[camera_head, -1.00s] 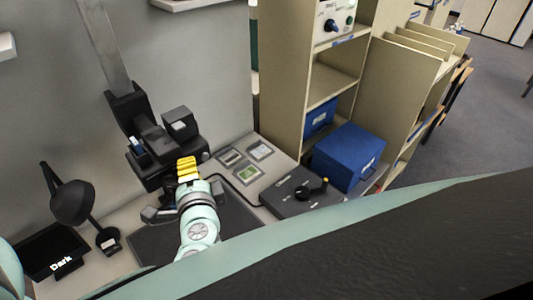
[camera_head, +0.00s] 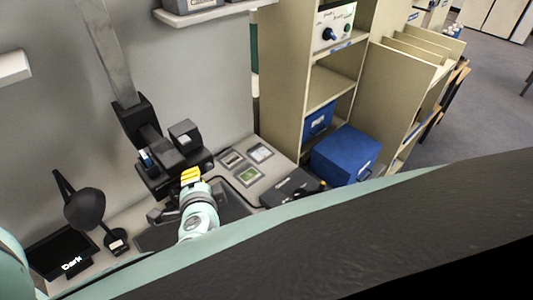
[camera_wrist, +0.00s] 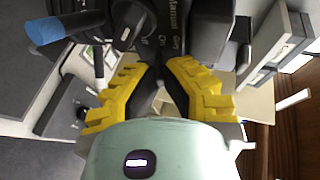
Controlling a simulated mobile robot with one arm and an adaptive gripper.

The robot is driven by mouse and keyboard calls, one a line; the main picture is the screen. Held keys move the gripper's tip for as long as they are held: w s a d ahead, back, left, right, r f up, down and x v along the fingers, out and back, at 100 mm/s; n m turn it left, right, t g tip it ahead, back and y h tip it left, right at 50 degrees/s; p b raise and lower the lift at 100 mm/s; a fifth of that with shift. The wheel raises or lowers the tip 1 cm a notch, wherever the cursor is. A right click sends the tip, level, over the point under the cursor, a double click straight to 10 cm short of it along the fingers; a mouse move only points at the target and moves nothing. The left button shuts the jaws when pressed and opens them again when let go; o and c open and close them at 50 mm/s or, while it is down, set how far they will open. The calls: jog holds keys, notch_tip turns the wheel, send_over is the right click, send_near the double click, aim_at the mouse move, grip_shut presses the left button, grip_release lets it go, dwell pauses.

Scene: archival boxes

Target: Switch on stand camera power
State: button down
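The stand camera (camera_head: 172,158) is a black unit on a grey upright column (camera_head: 108,50), left of centre in the head view. My gripper (camera_head: 190,174) has yellow fingers and is close in front of its lower part. In the wrist view my gripper (camera_wrist: 158,66) has its yellow fingertips apart, with a narrow gap and nothing seen held. Just beyond the tips is the black camera housing (camera_wrist: 165,25) with white lettering, partly reading "Manual". A round dark knob (camera_wrist: 126,38) and a blue-tipped part (camera_wrist: 52,28) show to its left. I cannot tell whether the fingers touch the housing.
A black desk lamp (camera_head: 85,208) and a small screen reading "Dark" (camera_head: 62,252) stand at left. Framed cards (camera_head: 247,176) and a dark control box (camera_head: 290,188) lie right of the stand. A blue box (camera_head: 345,155) and beige shelves (camera_head: 282,85) are further right.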

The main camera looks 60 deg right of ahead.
dwell(0.3)
jog(key=c, duration=1.1)
grip_release()
